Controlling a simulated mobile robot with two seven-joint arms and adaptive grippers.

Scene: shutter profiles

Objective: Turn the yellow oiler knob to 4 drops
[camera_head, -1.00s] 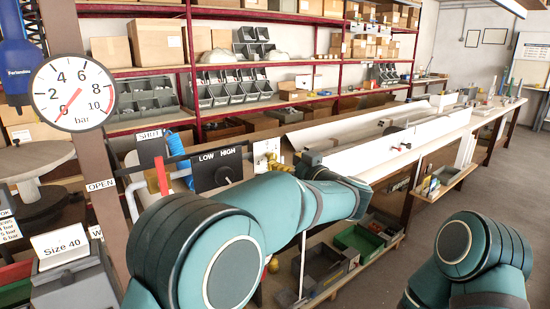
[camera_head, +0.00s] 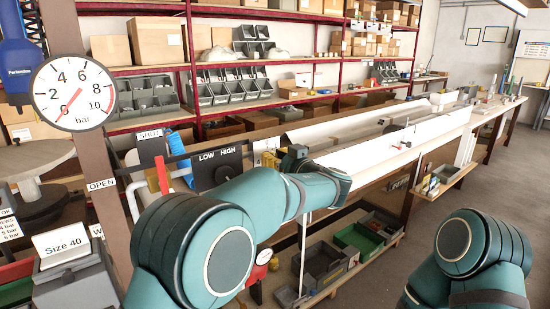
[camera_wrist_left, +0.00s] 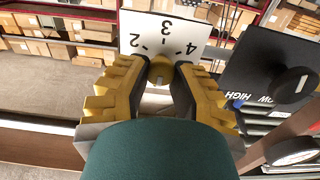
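The yellow oiler knob (camera_wrist_left: 161,68) sits in front of a white dial plate (camera_wrist_left: 190,32) in the left wrist view. The figures 2, 3 and 4 show around it. My left gripper (camera_wrist_left: 161,72) has one yellow finger on each side of the knob, and the tips appear to press on it. The knob's pointing mark is not clear. In the head view, part of the dial plate (camera_head: 265,148) shows behind my left wrist, and my arm hides most of the gripper. My right gripper is out of view; only my right arm shows at lower right.
A black LOW/HIGH panel (camera_head: 218,167) with a dark knob stands just left of the dial. It is close to the gripper's right side in the left wrist view (camera_wrist_left: 272,68). A pressure gauge (camera_head: 74,92) hangs on the post.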

